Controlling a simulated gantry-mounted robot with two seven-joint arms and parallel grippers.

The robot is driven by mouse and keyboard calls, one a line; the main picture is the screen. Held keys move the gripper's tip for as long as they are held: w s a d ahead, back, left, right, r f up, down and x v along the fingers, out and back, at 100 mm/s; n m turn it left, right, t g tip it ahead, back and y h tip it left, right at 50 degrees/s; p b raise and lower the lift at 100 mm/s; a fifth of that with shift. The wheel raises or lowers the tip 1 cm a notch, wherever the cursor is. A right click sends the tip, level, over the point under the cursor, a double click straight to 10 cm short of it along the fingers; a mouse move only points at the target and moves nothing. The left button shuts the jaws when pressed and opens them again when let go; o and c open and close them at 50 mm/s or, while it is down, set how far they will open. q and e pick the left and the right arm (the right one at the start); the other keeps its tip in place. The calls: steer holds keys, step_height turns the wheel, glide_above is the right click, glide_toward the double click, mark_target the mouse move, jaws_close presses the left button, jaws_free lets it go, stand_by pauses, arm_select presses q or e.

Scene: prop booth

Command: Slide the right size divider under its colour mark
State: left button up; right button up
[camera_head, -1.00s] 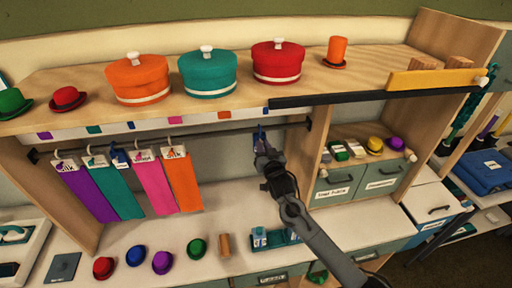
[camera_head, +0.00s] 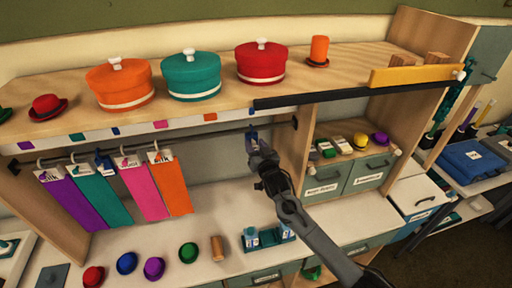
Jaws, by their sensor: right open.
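Below, a dark rail (camera_head: 215,133) carries white tagged dividers on hooks, with purple (camera_head: 84,204), teal (camera_head: 104,200), pink (camera_head: 143,192) and orange (camera_head: 173,187) strips hanging there. A small blue piece (camera_head: 104,161) shows between the teal and pink tags. My right gripper (camera_head: 253,143) is open at the rail's right part, at another small blue piece (camera_head: 251,134). Whether it touches this piece is unclear. My left gripper is out of view.
Orange (camera_head: 120,85), teal (camera_head: 192,76) and red (camera_head: 261,64) hat boxes stand on the upper shelf. A wooden upright (camera_head: 299,150) and drawers (camera_head: 324,186) bound the rail at right. Small hats, including a green one (camera_head: 188,252), line the counter below.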

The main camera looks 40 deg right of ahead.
steer(key=b+v, duration=0.2)
steer(key=v, duration=0.8)
steer(key=shift+s+a, duration=0.15)
steer(key=shift+s, duration=0.25)
